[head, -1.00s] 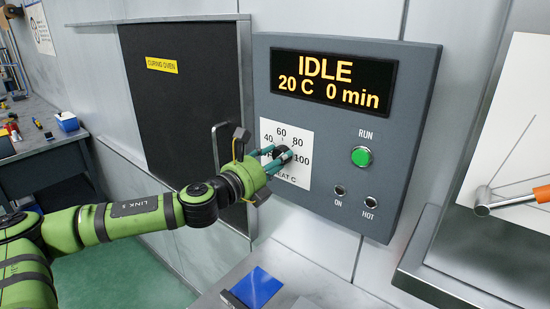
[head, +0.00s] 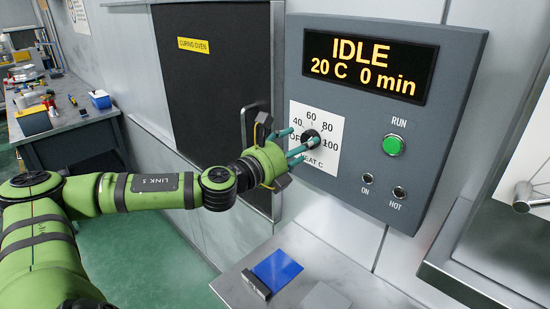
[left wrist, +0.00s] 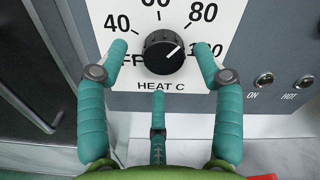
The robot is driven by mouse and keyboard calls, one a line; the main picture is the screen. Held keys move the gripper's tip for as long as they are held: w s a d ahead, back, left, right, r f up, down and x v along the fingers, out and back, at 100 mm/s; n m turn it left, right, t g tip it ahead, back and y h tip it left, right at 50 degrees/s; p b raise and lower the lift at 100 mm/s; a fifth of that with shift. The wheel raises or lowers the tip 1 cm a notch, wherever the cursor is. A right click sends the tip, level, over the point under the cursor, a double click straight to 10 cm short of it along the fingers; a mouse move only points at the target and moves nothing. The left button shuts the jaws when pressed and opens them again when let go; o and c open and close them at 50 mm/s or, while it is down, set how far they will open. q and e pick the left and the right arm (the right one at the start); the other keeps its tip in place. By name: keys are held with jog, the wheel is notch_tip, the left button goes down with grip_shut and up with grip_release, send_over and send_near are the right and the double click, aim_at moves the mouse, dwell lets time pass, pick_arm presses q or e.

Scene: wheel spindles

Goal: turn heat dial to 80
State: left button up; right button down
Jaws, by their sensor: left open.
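The heat dial (head: 310,139) is a black round knob on a white scale plate (head: 328,160) on the oven's grey control panel. In the left wrist view the dial (left wrist: 163,53) shows a white pointer line aimed up and right, between 80 and 100. My left gripper (head: 291,145) is in front of the dial. Its teal fingers are open, one on each side of the knob and one below it. In the left wrist view a gap shows between the fingers and the knob. My right gripper is not in view.
The display (head: 368,68) reads IDLE, 20 C, 0 min. A green RUN button (head: 393,145) and the ON and HOT lamps sit right of the dial. The dark curing oven door (head: 212,90) and its handle are to the left. A blue plate (head: 277,271) lies on the ledge below.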

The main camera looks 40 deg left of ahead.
pick_arm(q)
jog(key=s, duration=1)
jog(key=shift+a, duration=0.25)
